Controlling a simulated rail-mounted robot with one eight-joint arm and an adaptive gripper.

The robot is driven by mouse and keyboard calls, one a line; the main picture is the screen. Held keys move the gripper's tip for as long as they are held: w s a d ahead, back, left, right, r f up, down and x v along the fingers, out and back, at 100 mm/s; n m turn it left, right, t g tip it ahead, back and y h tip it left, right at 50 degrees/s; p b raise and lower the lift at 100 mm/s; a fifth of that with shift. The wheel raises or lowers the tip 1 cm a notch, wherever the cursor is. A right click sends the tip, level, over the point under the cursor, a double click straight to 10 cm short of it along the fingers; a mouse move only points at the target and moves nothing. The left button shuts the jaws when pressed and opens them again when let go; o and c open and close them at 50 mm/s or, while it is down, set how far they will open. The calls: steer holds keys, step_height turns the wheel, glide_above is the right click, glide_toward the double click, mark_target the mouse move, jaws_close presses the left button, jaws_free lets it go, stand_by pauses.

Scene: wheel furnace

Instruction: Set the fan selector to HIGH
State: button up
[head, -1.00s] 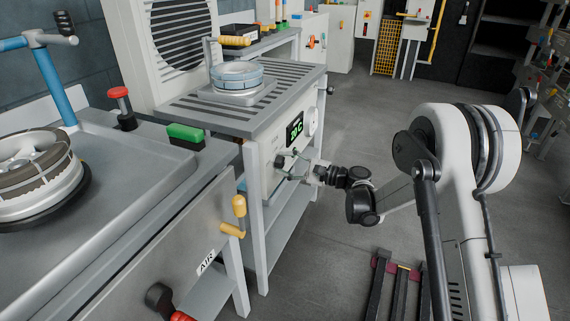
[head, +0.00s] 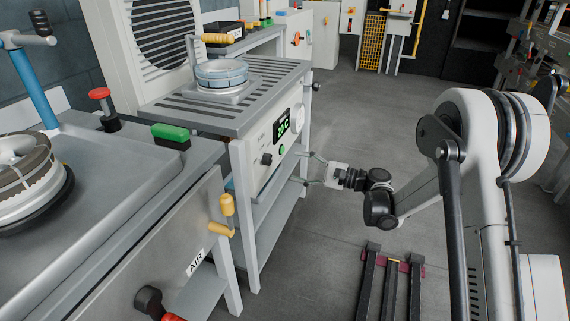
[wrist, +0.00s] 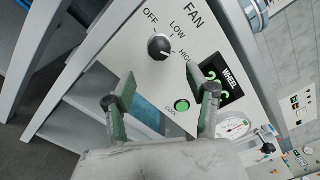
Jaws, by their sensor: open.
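The fan selector is a black round knob (wrist: 158,47) on a white panel, with OFF, LOW and HIGH printed around it in the wrist view. Its white mark appears to point toward HIGH. The knob also shows in the head view (head: 266,159), on the front of the cooling stand. My gripper (wrist: 168,92) is open and empty, its two fingers spread wide below the knob in the wrist view. In the head view my gripper (head: 308,168) stands off to the right of the panel, apart from the knob.
A lit green button (wrist: 181,106) marked COOL and a display (wrist: 220,88) sit beside the knob. A dial gauge (wrist: 233,128) is farther along the panel. A wheel (head: 222,73) lies on the slatted top.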

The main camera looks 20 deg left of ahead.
steer(key=shift+s+d, duration=0.2)
steer(key=shift+d, duration=1.1)
steer(key=shift+r, duration=0.1)
steer(key=s+d+r+n+t+h, duration=0.3)
steer(key=s+d+r+h, duration=0.6)
steer(key=s+d+r, duration=0.35)
steer(key=s+d+n+t+h, duration=0.2)
steer(key=s+d+n+h, duration=0.5)
steer(key=s+d, duration=1.45)
step_height(320, 180, up, 18)
steer(key=s+a+m+h+p, duration=0.1)
steer(key=m+h+p, duration=0.1)
steer(key=p, duration=1.6)
steer(key=shift+s+a+f, duration=0.15)
steer(key=shift+s+f, duration=0.1)
